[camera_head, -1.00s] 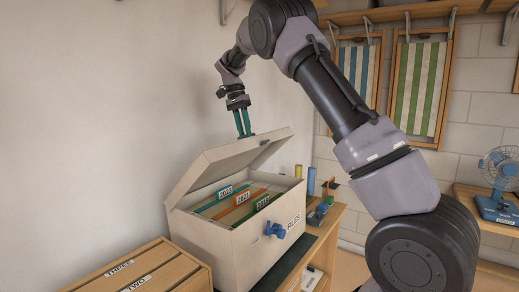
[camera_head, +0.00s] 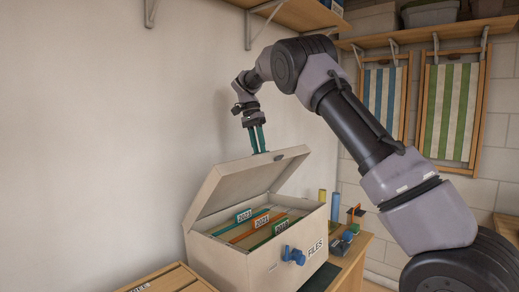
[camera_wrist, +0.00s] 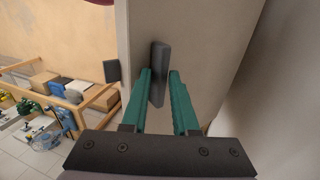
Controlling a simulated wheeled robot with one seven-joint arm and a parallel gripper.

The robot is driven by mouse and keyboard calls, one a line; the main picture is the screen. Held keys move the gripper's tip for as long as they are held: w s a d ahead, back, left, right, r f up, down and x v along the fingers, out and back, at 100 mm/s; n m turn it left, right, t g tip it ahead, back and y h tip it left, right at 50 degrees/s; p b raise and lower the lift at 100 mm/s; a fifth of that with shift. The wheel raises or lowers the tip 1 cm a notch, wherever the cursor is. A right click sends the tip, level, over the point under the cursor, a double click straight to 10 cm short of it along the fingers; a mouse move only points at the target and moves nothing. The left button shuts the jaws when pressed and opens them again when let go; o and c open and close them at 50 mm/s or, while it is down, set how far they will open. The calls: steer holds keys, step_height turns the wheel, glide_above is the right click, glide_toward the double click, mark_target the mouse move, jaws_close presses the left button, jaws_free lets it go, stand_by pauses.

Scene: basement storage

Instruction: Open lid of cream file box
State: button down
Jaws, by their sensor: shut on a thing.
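The cream file box (camera_head: 225,262) stands at lower centre in the head view, with labelled folders (camera_head: 252,228) showing inside. Its lid (camera_head: 235,185) is raised and tilted, hinged on the left side, with its free edge up at the right. My gripper (camera_head: 259,151) reaches down to the lid's upper edge. In the wrist view, its teal fingers (camera_wrist: 162,88) are on either side of a dark grip (camera_wrist: 160,60) on the lid, shut on it. The exact finger contact is hard to see. A blue latch (camera_head: 293,255) is on the box's front.
A wooden drawer unit (camera_head: 170,280) is at lower left. Small tools and cylinders (camera_head: 335,207) stand right of the box. The plain wall is behind the lid, and a wooden shelf (camera_head: 285,12) is above my arm.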

steer(key=shift+a+f, duration=0.15)
steer(key=shift+f, duration=0.1)
steer(key=c, duration=1.2)
jaws_free()
steer(key=shift+o, duration=0.2)
steer(key=shift+r, duration=0.1)
